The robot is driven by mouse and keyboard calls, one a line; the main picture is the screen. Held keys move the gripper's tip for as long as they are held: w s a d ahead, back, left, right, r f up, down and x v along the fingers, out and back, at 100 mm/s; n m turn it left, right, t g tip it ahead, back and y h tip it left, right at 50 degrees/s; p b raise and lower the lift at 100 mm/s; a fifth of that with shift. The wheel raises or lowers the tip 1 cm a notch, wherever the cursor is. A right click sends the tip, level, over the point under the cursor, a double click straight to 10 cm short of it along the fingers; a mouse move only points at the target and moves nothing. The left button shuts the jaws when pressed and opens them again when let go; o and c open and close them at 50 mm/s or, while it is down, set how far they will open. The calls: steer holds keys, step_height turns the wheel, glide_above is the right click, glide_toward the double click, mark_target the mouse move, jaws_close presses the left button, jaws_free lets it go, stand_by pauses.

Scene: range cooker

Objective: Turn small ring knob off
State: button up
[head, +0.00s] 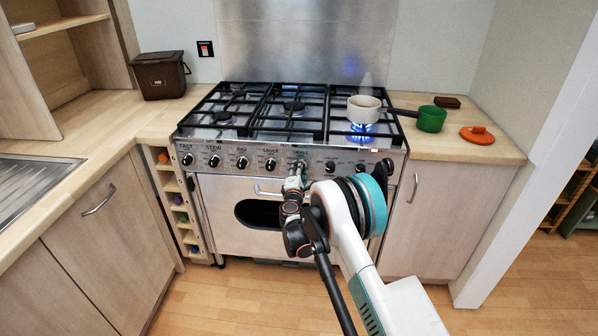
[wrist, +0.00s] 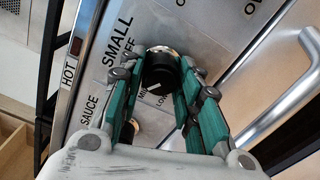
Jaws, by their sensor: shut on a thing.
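The small ring knob (wrist: 160,66) is black with a silvery collar, under the printed words SMALL and OFF in the wrist view. My gripper (wrist: 157,84) has its green-padded fingers on either side of this knob and is shut on it. A short white mark shows on the knob's face, on the side toward the small lettering and away from OFF. In the head view my gripper (head: 295,176) is at the middle of the cooker's front panel, where it largely hides the knob.
A dark knob (wrist: 131,131) by the SAUCE label lies beside my fingers. The oven door's handle (wrist: 275,108) runs along the right. A cream saucepan (head: 363,110) stands over a blue flame (head: 362,127) at the hob's right.

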steer(key=m, duration=0.5)
steer(key=shift+r+m, duration=0.15)
steer(key=shift+m, duration=0.15)
steer(key=m, duration=0.5)
steer(key=shift+m, duration=0.3)
steer(key=o, duration=1)
steer(key=shift+w, duration=0.1)
steer(key=shift+o, duration=0.2)
steer(key=s, duration=1.2)
steer(key=shift+a, duration=0.2)
